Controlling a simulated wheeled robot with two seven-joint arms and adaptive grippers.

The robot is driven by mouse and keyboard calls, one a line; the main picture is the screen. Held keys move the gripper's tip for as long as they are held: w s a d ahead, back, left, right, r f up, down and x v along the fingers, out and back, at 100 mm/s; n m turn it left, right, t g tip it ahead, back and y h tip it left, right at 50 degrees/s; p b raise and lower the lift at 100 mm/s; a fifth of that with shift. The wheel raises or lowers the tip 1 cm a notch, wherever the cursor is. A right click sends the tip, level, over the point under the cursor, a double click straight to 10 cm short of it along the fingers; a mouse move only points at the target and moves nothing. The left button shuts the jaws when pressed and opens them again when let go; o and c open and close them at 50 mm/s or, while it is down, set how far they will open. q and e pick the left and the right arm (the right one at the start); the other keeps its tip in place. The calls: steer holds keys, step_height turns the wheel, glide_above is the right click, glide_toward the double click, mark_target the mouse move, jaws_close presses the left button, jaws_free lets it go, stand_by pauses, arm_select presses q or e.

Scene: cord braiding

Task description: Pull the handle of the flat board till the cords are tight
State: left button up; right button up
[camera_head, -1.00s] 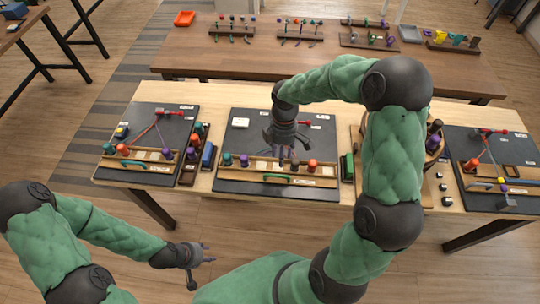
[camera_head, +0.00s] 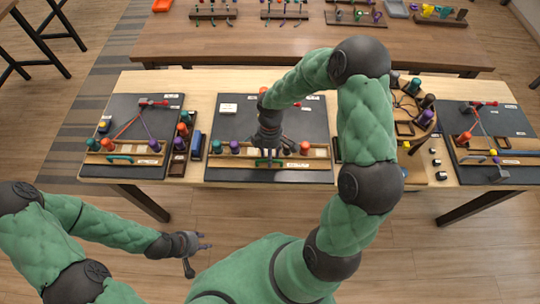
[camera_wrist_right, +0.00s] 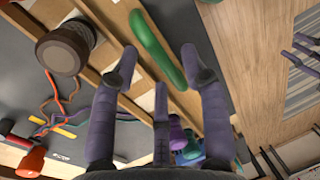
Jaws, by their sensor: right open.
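The middle dark flat board (camera_head: 225,126) has a pale wooden bar (camera_head: 318,153) along its front, with coloured spools on it. A green handle (camera_head: 262,162) is at the front of that bar and also shows in the right wrist view (camera_wrist_right: 157,45). My right gripper (camera_head: 270,152) is over the bar at the handle. In the right wrist view it (camera_wrist_right: 160,62) is open, its fingertips near the handle but not closed on it. Coloured cords (camera_wrist_right: 58,112) lie loose and curved in that view. My left gripper (camera_head: 202,242) is open and empty, over the floor in front of the table.
A left board (camera_head: 100,115) and a right board (camera_head: 510,122) each hold cords running to a post. Dark trays (camera_head: 178,166) with spools and a blue block (camera_head: 196,145) lie between boards. A second table (camera_head: 300,45) stands behind.

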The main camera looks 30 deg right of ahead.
jaws_close()
steer(key=s+a, duration=0.1)
steer(key=s, duration=0.1)
steer(key=s+a, duration=0.1)
steer(key=s, duration=0.1)
steer(key=shift+s+a, duration=0.1)
steer(key=shift+a, duration=0.2)
steer(key=shift+f, duration=0.1)
jaws_free()
steer(key=shift+s, duration=0.1)
